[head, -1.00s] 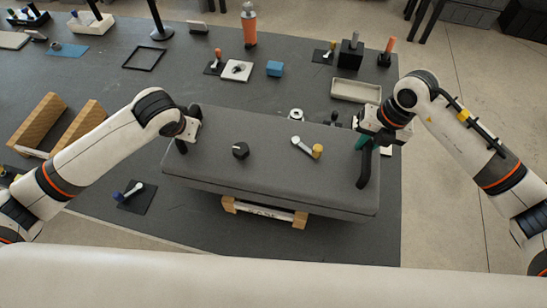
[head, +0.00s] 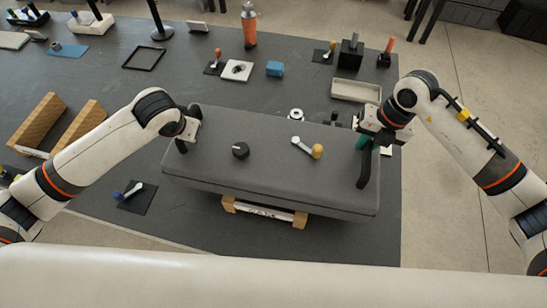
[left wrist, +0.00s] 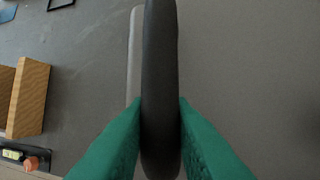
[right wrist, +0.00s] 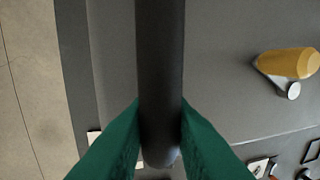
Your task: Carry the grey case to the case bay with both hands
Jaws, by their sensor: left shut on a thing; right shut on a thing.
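The grey case (head: 270,180) is a long flat box with a black knob and a yellow-tipped lever on top. It looks roughly level, above a wooden-ended stand with a lettered white strip (head: 262,210); I cannot tell whether they touch. The stand is mostly hidden, and I cannot read whether it is the case bay. My left gripper (head: 184,136) is shut on the case's left black handle (left wrist: 161,80). My right gripper (head: 372,138) is shut on the right black handle (head: 365,168). Green fingers flank the right handle (right wrist: 160,70) in the right wrist view.
A wooden rack (head: 55,122) stands at the left on the dark tabletop (head: 120,85). A blue-tipped lever on a black plate (head: 137,197) lies left of the case. Behind the case are a grey tray (head: 356,91), a blue block (head: 275,69) and an orange bottle (head: 249,28).

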